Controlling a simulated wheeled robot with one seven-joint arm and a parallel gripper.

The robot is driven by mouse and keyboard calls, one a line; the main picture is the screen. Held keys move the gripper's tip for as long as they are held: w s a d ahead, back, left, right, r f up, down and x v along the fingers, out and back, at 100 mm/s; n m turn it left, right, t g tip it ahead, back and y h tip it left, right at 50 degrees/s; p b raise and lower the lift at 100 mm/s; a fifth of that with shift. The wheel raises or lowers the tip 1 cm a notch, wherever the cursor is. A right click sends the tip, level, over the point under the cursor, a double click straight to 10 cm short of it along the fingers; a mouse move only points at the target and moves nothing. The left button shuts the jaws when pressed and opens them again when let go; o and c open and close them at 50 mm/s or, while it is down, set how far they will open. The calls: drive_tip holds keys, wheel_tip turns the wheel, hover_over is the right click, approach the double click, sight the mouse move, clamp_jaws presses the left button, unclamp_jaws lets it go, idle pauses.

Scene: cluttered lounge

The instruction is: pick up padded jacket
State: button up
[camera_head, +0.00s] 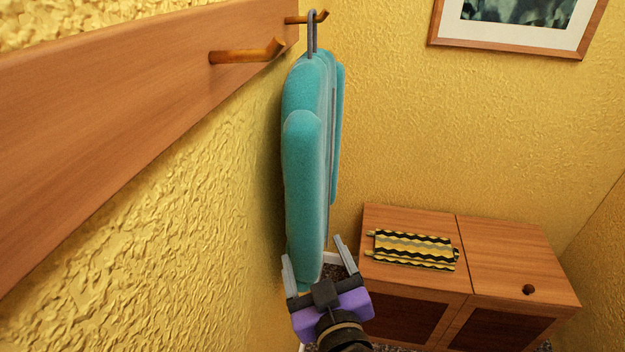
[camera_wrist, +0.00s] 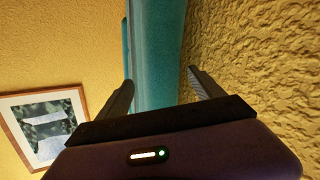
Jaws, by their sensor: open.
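The padded jacket (camera_head: 303,170) is teal and hangs by a grey loop from a wooden peg on the rack at the left wall. My gripper (camera_head: 318,262) is open at the jacket's lower end, with a finger on either side of it in the picture. In the wrist view the teal jacket (camera_wrist: 155,55) runs up between the two open fingers of my gripper (camera_wrist: 160,90). I cannot tell whether the fingers touch it.
The wooden rack board (camera_head: 110,110) has another, empty peg (camera_head: 245,55) nearer me. A framed picture (camera_head: 515,12) hangs above.

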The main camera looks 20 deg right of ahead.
sight(297, 131)
drive_tip(key=w+r+m+h, duration=0.1)
drive_tip(key=r, duration=0.2)
drive_tip(key=w+r+m+h, duration=0.1)
drive_tip(key=w+r, duration=0.1)
drive_tip(key=r, duration=0.1)
drive_tip(key=w+r+m+h, duration=0.1)
drive_tip(key=r, duration=0.3)
drive_tip(key=shift+w+a, duration=0.3)
drive_tip(key=r+m+h, duration=0.1)
drive_tip(key=r, duration=0.2)
drive_tip(key=r+m+h, duration=0.1)
drive_tip(key=r+m, duration=0.1)
drive_tip(key=r, duration=0.2)
drive_tip(key=w+r+m+g+h, duration=0.1)
drive_tip(key=r+m, duration=0.1)
drive_tip(key=r, duration=0.1)
drive_tip(key=shift+a+r+h+p, duration=0.1)
drive_tip(key=shift+r+h+p, duration=0.2)
drive_tip(key=shift+w+d+r, duration=0.2)
drive_tip(key=shift+w+d, duration=0.1)
drive_tip(key=x, duration=0.2)
drive_tip(key=p+x, duration=0.1)
drive_tip(key=x, duration=0.1)
drive_tip(key=r+p+x, duration=0.1)
drive_tip(key=x, duration=0.1)
drive_tip(key=shift+w+d+f, duration=0.1)
drive_tip(key=shift+w+d, duration=0.1)
drive_tip(key=shift+w, duration=0.2)
clamp_jaws()
